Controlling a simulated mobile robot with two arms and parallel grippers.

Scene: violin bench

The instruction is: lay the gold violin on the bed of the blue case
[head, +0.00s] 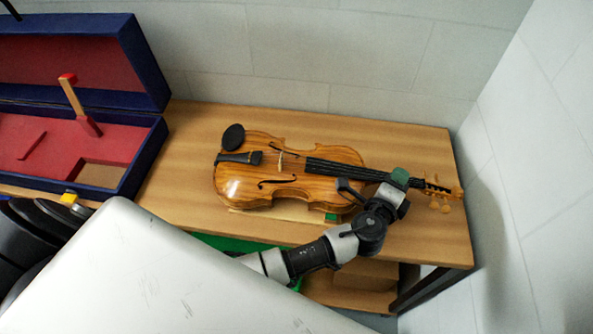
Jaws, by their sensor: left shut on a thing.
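The gold violin (325,184) lies face up on the wooden bench, its body to the left and its scroll to the right near the bench's right end. My left gripper (388,184) is shut on the violin at its neck, near the body's right end; my wrist hides part of that area. I cannot tell whether the violin rests on the bench or is slightly raised. The blue case (144,62) stands open at the left, its lid tilted back. Its red bed (52,142) is empty of any violin. My right gripper is not in view.
A wooden post with red ends (72,94) stands up in the case. The bench top (185,135) is clear between case and violin. Walls close off the back and right. Something green (225,243) shows below the bench's front edge.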

